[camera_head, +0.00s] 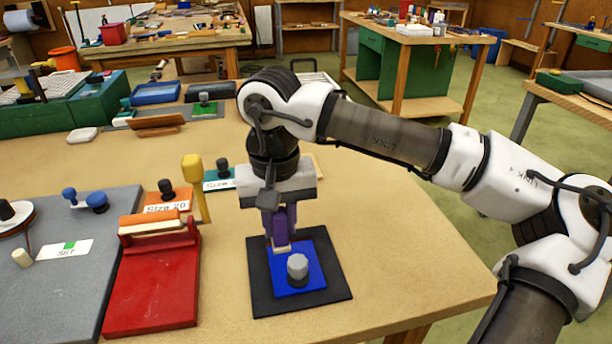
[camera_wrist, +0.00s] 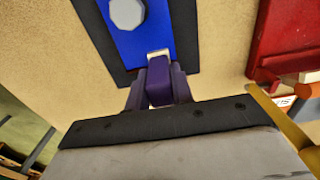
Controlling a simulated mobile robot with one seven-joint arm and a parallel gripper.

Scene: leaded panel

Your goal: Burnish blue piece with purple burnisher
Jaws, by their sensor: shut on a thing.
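The blue piece (camera_head: 312,273) lies flat on a black square mat (camera_head: 335,290) near the table's front edge, with a grey knob (camera_head: 298,267) standing on it. The blue piece (camera_wrist: 143,42) and the grey knob (camera_wrist: 126,13) also show in the wrist view. My gripper (camera_head: 280,225) is shut on the purple burnisher (camera_head: 281,229), which points down over the back left part of the blue piece. In the wrist view, the purple burnisher (camera_wrist: 159,80) sits between the fingers, and its pale tip (camera_wrist: 158,53) is at the blue piece's edge. I cannot tell whether the tip touches it.
A grey board (camera_head: 60,290) with blue knobs is at far left. The table right of the mat is clear.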

